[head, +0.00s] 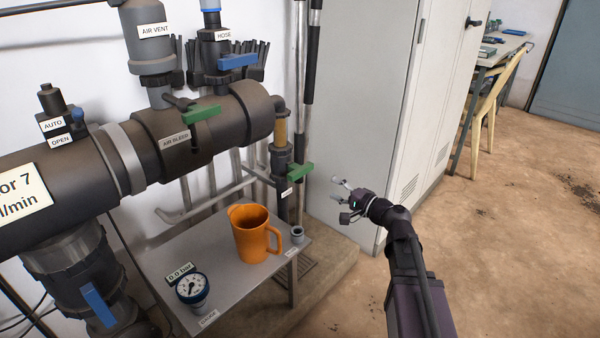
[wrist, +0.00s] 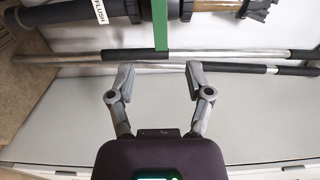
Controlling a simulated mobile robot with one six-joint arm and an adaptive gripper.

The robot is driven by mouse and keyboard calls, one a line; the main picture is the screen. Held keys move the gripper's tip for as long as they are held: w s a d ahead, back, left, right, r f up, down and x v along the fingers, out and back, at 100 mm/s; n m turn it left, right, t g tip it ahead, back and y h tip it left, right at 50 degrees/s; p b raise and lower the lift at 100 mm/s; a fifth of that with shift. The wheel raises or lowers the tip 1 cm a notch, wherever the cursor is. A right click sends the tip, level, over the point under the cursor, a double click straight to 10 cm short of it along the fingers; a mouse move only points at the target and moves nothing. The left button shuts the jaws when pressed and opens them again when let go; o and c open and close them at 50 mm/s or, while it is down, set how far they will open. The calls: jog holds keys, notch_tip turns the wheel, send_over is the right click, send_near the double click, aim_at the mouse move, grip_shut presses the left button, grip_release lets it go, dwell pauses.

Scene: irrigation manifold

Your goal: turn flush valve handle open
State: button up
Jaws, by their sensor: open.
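The flush valve has a green handle (head: 300,171) on a vertical pipe below the right end of the big dark pipe. In the head view the handle points right, across the pipe. In the wrist view the green handle (wrist: 160,25) hangs from the top edge, beside a tag reading FLUSH (wrist: 98,10). My gripper (head: 339,190) is right of the handle and a little lower in the head view. In the wrist view my gripper (wrist: 160,68) has its fingers apart and nothing between them. The handle lies ahead of the gap, roughly centred, with no visible contact.
Another green handle (head: 201,113) sits on the air bleed, and a blue one (head: 238,61) by the hose. An orange jug (head: 252,233) and a gauge (head: 192,287) stand on a metal shelf (head: 222,275). A grey cabinet (head: 360,110) stands behind my gripper. Floor on the right is open.

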aim_at(304, 173)
jog(key=x, duration=1.3)
jog(key=shift+w+a, duration=0.2)
grip_shut()
